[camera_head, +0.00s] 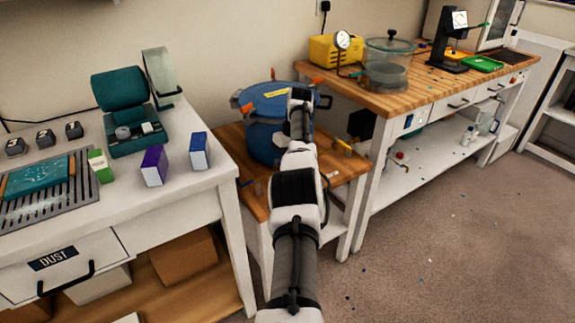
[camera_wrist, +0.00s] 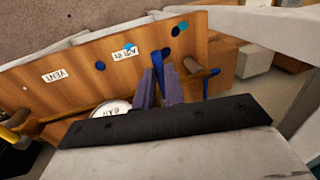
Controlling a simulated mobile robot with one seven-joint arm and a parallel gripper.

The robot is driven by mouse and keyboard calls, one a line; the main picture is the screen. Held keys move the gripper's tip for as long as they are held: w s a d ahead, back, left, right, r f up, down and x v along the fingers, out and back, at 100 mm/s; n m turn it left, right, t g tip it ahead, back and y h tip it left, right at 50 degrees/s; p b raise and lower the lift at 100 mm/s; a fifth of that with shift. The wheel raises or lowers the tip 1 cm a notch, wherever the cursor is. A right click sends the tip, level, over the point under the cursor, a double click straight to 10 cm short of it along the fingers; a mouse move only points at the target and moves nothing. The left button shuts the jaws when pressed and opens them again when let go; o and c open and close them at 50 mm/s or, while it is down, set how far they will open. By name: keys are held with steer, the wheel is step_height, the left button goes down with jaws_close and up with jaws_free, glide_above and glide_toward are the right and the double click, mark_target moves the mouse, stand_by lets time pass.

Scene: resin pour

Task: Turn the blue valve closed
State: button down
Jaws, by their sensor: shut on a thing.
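The blue valve's handle (camera_wrist: 158,69) shows in the wrist view as a narrow upright blue bar between the two purple-grey fingers of my gripper (camera_wrist: 159,86). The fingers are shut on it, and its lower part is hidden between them. A brass-coloured pipe (camera_wrist: 196,77) runs beside the fingers. In the head view my arm reaches over the low wooden stand with the blue pressure pot (camera_head: 262,140), and its end hides the gripper. Whether the valve stands open or closed I cannot tell.
A "VENT" label (camera_wrist: 58,75) and another label (camera_wrist: 124,52) lie on the wooden top. A white bench (camera_head: 190,190) stands left, a wooden-topped workbench (camera_head: 410,98) right. Open carpet (camera_head: 440,240) lies at front right.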

steer(key=shift+r, duration=0.1)
steer(key=c, duration=1.5)
jaws_free()
